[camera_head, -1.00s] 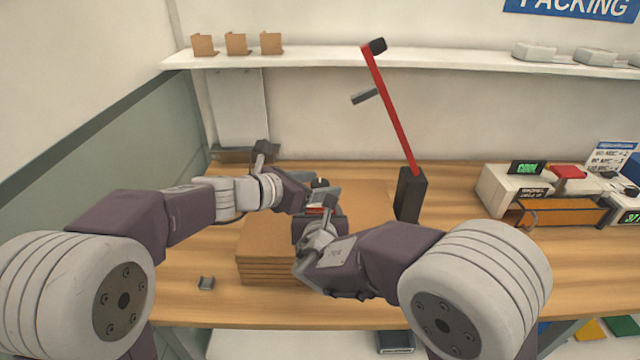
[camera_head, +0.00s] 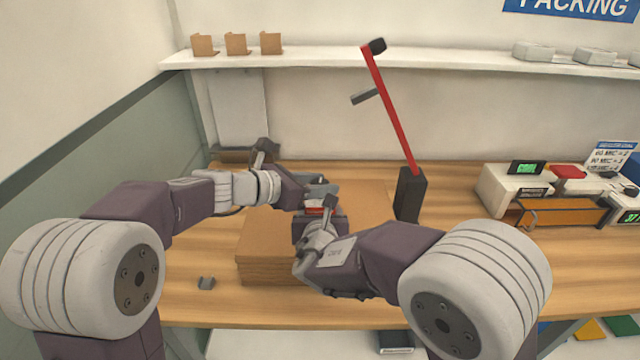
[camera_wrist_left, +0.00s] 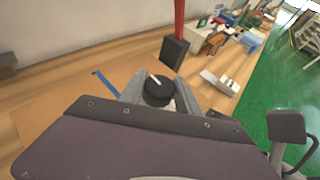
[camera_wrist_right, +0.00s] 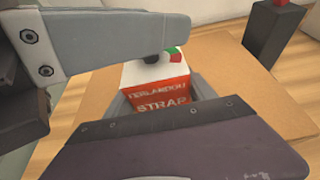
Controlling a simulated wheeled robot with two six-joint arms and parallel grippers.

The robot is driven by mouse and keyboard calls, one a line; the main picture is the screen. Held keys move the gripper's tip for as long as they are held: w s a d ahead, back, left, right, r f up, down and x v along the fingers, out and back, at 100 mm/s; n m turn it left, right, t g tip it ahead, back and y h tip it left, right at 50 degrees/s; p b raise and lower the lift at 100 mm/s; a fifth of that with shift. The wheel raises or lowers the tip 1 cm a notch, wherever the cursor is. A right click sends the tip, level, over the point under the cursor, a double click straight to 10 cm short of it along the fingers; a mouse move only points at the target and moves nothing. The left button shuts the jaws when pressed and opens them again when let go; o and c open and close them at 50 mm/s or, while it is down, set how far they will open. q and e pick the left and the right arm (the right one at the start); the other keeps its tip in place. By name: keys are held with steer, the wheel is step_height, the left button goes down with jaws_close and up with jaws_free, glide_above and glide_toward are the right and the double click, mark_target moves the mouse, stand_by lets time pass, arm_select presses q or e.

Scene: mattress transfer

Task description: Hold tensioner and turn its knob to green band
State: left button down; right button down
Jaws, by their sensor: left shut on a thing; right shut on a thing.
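The tensioner is a small box, red with white lettering (camera_wrist_right: 158,92), with a white top. My right gripper (camera_head: 318,213) is shut on its body above the cardboard stack. Its black round knob (camera_wrist_left: 158,92) has a white pointer line and sits between the fingers of my left gripper (camera_wrist_left: 157,98), which is shut on it. The left gripper also shows in the head view (camera_head: 322,188), just behind the right one. In the right wrist view a dial with green and red bands (camera_wrist_right: 173,53) shows beside the knob; the pointer's place against the bands is hidden there.
A cardboard stack (camera_head: 262,262) lies under both grippers. A black post (camera_head: 410,195) with a red arm stands to the right. Machines with an orange front (camera_head: 560,212) stand further right.

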arm_select(q)
steer(key=m+g+h, duration=0.2)
steer(key=m+g, duration=0.2)
steer(key=shift+w+a, duration=0.1)
steer(key=shift+w, duration=0.05)
steer(key=m+g+h, duration=0.1)
steer(key=m+g, duration=0.3)
steer(key=g, duration=0.1)
steer(key=shift+m+g, duration=0.4)
steer(key=shift+r, duration=0.1)
steer(key=c, duration=0.9)
jaws_free()
steer(key=shift+o, duration=0.2)
steer(key=shift+n, duration=0.3)
